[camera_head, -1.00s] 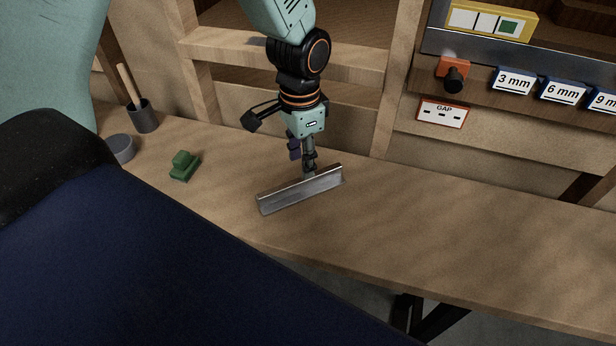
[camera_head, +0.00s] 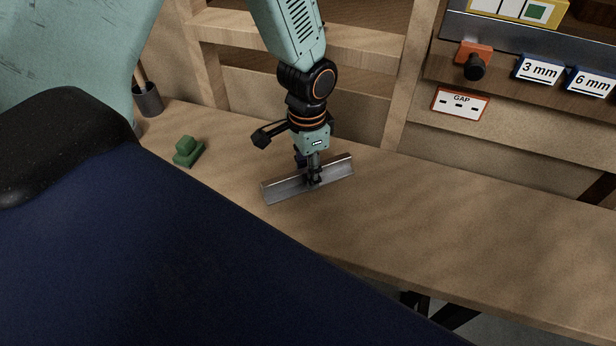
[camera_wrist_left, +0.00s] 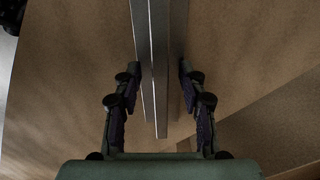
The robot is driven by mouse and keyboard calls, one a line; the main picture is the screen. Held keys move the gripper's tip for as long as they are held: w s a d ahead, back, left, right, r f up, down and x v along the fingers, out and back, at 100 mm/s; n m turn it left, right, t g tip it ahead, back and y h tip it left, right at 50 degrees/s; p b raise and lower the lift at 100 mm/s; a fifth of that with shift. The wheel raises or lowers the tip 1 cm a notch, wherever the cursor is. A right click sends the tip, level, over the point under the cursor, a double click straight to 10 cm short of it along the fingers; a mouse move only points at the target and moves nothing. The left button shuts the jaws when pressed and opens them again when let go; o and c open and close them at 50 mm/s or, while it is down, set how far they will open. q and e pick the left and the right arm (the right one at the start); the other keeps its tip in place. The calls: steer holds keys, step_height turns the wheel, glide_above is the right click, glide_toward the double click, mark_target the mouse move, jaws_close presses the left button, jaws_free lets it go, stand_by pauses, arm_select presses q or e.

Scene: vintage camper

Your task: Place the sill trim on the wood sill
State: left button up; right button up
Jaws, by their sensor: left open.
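The sill trim (camera_head: 284,190), a grey metal angle strip, lies on the long wood surface (camera_head: 440,220). In the left wrist view the trim (camera_wrist_left: 147,95) runs away from the camera between the two fingers. My left gripper (camera_head: 313,178) points down at the middle of the trim. It is open, with one finger on each side of the strip; I see gaps between the fingers and the metal in the left wrist view (camera_wrist_left: 160,67). My right gripper is not in view. I cannot tell which wood part is the sill.
A green block-like item (camera_head: 187,152) and a dark cup with a wooden handle (camera_head: 149,100) stand to the left. The wood surface right of the trim is clear.

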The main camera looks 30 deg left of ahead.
arm_select(q)
jaws_close()
stand_by(0.4)
steer(key=shift+w, duration=0.1)
